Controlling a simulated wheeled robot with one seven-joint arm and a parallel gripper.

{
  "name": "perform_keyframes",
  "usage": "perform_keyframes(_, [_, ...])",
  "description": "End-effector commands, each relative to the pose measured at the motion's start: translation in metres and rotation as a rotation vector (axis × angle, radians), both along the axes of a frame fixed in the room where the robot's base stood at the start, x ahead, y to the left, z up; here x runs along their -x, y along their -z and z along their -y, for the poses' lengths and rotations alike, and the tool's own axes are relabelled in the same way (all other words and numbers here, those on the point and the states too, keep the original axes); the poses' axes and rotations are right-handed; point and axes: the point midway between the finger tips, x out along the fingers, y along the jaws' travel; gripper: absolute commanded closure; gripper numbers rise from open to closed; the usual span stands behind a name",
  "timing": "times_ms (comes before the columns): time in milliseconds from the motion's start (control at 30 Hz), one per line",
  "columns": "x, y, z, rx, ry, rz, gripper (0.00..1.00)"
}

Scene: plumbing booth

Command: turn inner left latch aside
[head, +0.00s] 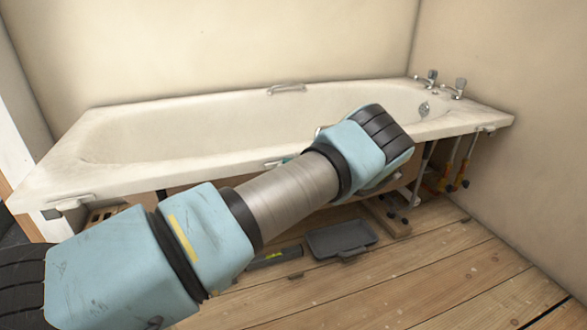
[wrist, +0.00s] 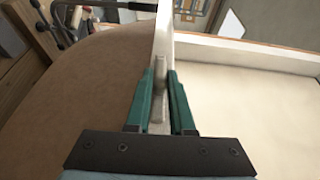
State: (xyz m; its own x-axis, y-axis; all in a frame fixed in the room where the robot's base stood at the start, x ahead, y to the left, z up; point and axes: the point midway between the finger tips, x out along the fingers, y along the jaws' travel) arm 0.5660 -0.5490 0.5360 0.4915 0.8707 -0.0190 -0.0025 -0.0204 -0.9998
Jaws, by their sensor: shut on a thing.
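In the wrist view my gripper (wrist: 160,78) has its two green fingers closed around a small beige-grey bar, the inner left latch (wrist: 158,92). The latch lies along a narrow white edge that runs away between the fingers. In the head view my arm covers most of the gripper, and only a bit of teal shows by the front rim of the bath (head: 120,176). The latch cannot be made out there.
A dark tray (head: 340,238) and a dark tool with a yellow-green mark (head: 275,257) lie on the plank floor (head: 440,265). Orange-handled tools (head: 462,178) stand under the right end. Bath taps (head: 458,88) stand at the back right. The front right floor is clear.

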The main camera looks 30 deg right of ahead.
Motion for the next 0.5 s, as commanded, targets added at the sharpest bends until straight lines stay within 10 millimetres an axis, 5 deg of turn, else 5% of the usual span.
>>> perform_keyframes(367, [-0.0004,0.0005,0.0000,-0.004,0.002,0.000,1.00])
perform_keyframes(400, [-0.0004,0.0005,0.0000,-0.004,0.002,0.000,0.76])
perform_keyframes(500, [-0.0004,0.0004,-0.0001,-0.003,0.001,0.001,0.64])
